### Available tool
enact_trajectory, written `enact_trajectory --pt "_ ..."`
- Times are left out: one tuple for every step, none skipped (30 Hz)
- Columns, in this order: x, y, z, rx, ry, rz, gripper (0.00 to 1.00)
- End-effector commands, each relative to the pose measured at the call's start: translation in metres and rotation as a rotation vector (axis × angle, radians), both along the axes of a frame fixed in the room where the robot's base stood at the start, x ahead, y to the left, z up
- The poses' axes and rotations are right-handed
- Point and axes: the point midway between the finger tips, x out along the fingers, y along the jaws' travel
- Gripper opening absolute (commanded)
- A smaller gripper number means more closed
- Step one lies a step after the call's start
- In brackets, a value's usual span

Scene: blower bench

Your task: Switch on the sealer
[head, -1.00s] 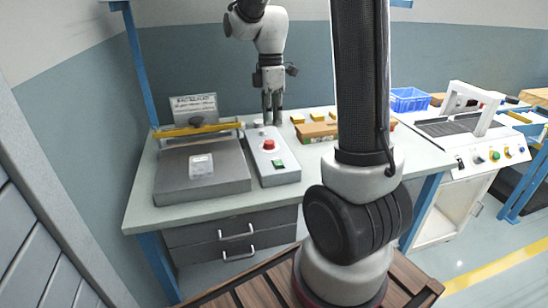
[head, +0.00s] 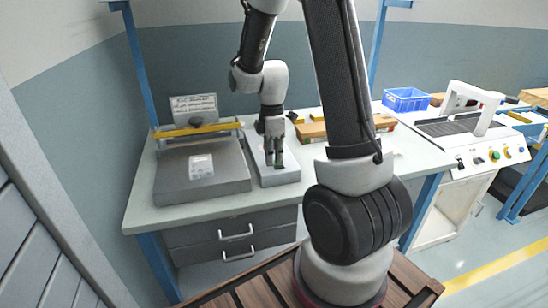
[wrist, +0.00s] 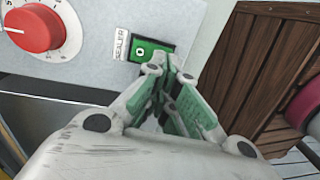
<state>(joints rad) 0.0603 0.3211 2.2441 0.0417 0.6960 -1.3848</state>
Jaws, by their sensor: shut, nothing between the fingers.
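The green switch (wrist: 140,50) sits on the grey control box (wrist: 95,18) in the wrist view, with a SEALER label beside it and a white round mark on it. A red dial knob (wrist: 34,28) with a numbered scale is to its left. My gripper (wrist: 167,62) is shut and empty, its fingertips at the switch's right side; I cannot tell whether they touch it. In the head view, my gripper (head: 275,164) points down over the front of the control box (head: 288,178) and hides the knob and most of the switch.
A grey flat machine (head: 215,182) with a yellow bar (head: 195,130) stands left of the box, a sign (head: 193,107) behind it. Wooden pieces (head: 312,131) and a blue crate (head: 407,99) lie to the right. The bench front (head: 230,207) is clear.

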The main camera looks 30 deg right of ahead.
Motion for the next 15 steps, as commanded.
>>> enact_trajectory --pt "0.0000 0.0000 0.0001 0.000 0.000 0.000 0.00" --pt "0.0000 0.0000 0.0001 0.000 0.000 0.000 0.00" --pt "0.0001 0.0000 0.0002 0.000 0.000 0.000 0.00" --pt "0.0000 0.0000 0.0000 0.000 0.000 0.000 0.00" --pt "-0.0005 0.0001 -0.0010 0.000 0.001 0.000 0.00" --pt "-0.0016 0.0004 -0.0037 0.000 0.001 0.000 0.00" --pt "-0.0029 0.0007 -0.0065 0.001 0.002 0.000 0.00" --pt "-0.0026 0.0007 -0.0064 0.000 0.001 0.000 0.00" --pt "-0.0024 0.0007 -0.0059 0.000 0.000 0.000 0.00" --pt "-0.0024 0.0007 -0.0059 0.000 0.001 0.000 0.00" --pt "-0.0025 0.0007 -0.0060 0.000 0.001 0.000 0.00" --pt "-0.0026 0.0008 -0.0060 0.000 0.001 0.000 0.00" --pt "-0.0027 0.0007 -0.0060 0.000 0.001 0.000 0.00" --pt "-0.0026 0.0006 -0.0060 0.000 0.001 0.000 0.00" --pt "-0.0023 0.0006 -0.0060 0.000 0.001 -0.001 0.00"
